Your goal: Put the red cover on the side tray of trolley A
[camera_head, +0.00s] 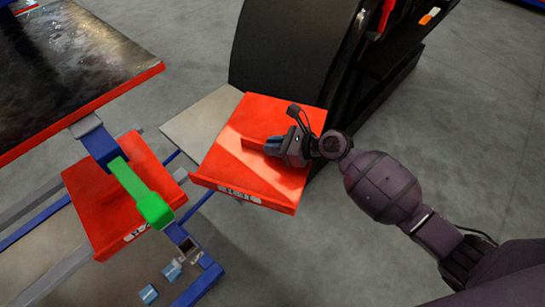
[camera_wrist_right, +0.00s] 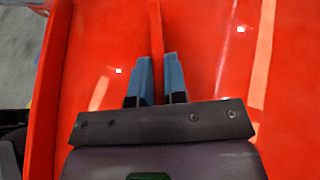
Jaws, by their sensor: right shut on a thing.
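A red cover (camera_head: 232,160) with a lettered front edge shows in the middle of the head view. It fills most of the right wrist view (camera_wrist_right: 95,60). My right gripper (camera_head: 270,146) is over the cover, its blue fingers (camera_wrist_right: 158,60) shut on the upright red rib along its middle. A beige flat panel (camera_head: 200,118) shows partly behind or under the cover; whether they touch is unclear. A second red cover (camera_head: 95,195) lies on the blue-framed trolley (camera_head: 205,280) at left. No trolley letter is legible. My left gripper is not in view.
A black curved nosecone (camera_head: 290,50) stands just behind the held cover. A green handle (camera_head: 140,190) on a blue bar crosses the second cover. A dark red-edged tabletop (camera_head: 75,55) is at upper left. Grey floor (camera_head: 480,140) is clear at right.

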